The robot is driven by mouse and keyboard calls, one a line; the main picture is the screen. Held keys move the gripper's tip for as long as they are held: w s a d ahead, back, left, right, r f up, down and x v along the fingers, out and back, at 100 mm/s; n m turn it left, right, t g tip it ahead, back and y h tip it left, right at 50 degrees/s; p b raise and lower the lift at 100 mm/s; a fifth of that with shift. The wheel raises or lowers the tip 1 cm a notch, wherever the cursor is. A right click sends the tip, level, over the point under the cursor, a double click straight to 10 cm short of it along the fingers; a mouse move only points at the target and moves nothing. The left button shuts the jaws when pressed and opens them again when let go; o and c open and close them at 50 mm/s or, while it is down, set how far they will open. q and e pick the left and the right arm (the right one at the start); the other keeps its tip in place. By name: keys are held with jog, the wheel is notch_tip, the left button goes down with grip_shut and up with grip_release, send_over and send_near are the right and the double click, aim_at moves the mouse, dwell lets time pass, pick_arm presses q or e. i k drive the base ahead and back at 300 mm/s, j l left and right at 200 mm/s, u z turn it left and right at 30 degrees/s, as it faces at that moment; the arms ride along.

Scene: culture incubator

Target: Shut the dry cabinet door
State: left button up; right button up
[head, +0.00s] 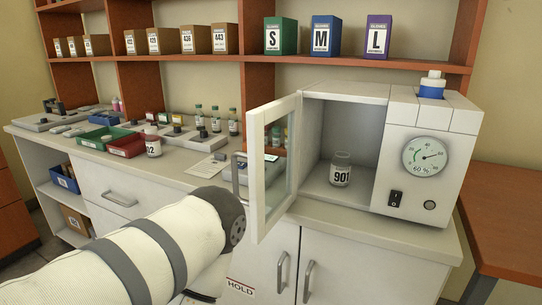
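The dry cabinet (400,97) is a white box on the counter, with a round dial and a black switch on its right front panel. Its door (257,195), a white frame with a glass pane, stands wide open, swung out toward me on the left side of the opening. A grey handle (237,175) shows at the door's outer left side. Inside the cabinet a small glass jar labelled 901 (341,172) stands on the floor. My white, grey-banded left arm reaches in from the lower left, close to the door's lower edge; I cannot tell whether they touch. Neither gripper is visible.
A bottle with a blue band (432,88) stands on the cabinet. Left along the counter are a green tray (104,138), a red tray (126,147), a jar (152,142) and several vials. Boxes line the shelf above. The counter strip before the cabinet opening (335,213) is clear.

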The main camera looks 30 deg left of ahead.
aim_at(262, 225)
jog(key=i+j+z, duration=0.15)
jog(key=j, duration=0.45)
jog(key=i+j+z, duration=0.15)
jog(key=j, duration=0.45)
jog(key=j+z, duration=0.1)
jog(key=j, duration=0.5)
